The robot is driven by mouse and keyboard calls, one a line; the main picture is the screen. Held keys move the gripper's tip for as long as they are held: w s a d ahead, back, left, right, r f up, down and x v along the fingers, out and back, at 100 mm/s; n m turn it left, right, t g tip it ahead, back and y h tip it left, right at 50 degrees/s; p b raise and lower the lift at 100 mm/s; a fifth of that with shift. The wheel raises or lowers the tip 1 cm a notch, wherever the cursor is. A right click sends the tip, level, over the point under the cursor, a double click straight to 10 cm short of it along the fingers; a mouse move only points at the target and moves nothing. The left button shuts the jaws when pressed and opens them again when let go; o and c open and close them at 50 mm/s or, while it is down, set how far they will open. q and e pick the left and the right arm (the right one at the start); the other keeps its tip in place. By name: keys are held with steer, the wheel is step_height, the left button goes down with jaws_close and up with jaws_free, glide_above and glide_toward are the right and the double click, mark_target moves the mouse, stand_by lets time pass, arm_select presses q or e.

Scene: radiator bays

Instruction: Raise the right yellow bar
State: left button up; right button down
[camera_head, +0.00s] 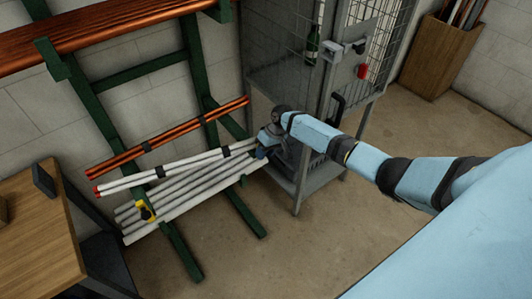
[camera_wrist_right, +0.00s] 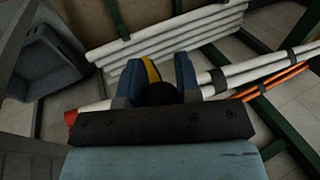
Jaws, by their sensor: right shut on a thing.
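My right gripper (camera_head: 263,151) is at the right end of the white tubes in the head view. In the right wrist view its two blue fingers (camera_wrist_right: 159,75) are on either side of a yellow bar (camera_wrist_right: 150,69), with a dark round part below it. I take this as the right yellow bar; in the head view my wrist and gripper hide it. Another yellow bar (camera_head: 146,210) with a dark knob is at the left end of the lower white tubes (camera_head: 190,195). My left gripper is not in view.
A pair of white tubes (camera_head: 175,168) with red ends and orange bars (camera_head: 165,140) lie above on the green rack (camera_head: 200,90). A wire cage cabinet (camera_head: 290,65) stands close to the right gripper. A wooden table (camera_head: 35,240) is at left. Floor at lower middle is clear.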

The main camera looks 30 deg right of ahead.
steer(key=shift+w, duration=0.1)
stand_by(0.5)
steer(key=c, duration=0.8)
jaws_free()
steer(key=shift+a, duration=0.1)
steer(key=shift+c, duration=0.2)
steer(key=shift+r, duration=0.15)
steer(key=w+v, duration=0.1)
steer(key=v, duration=1.2)
steer(key=shift+s+r+b, duration=0.25)
steer(key=shift+r+b, duration=0.1)
steer(key=shift+b, duration=0.05)
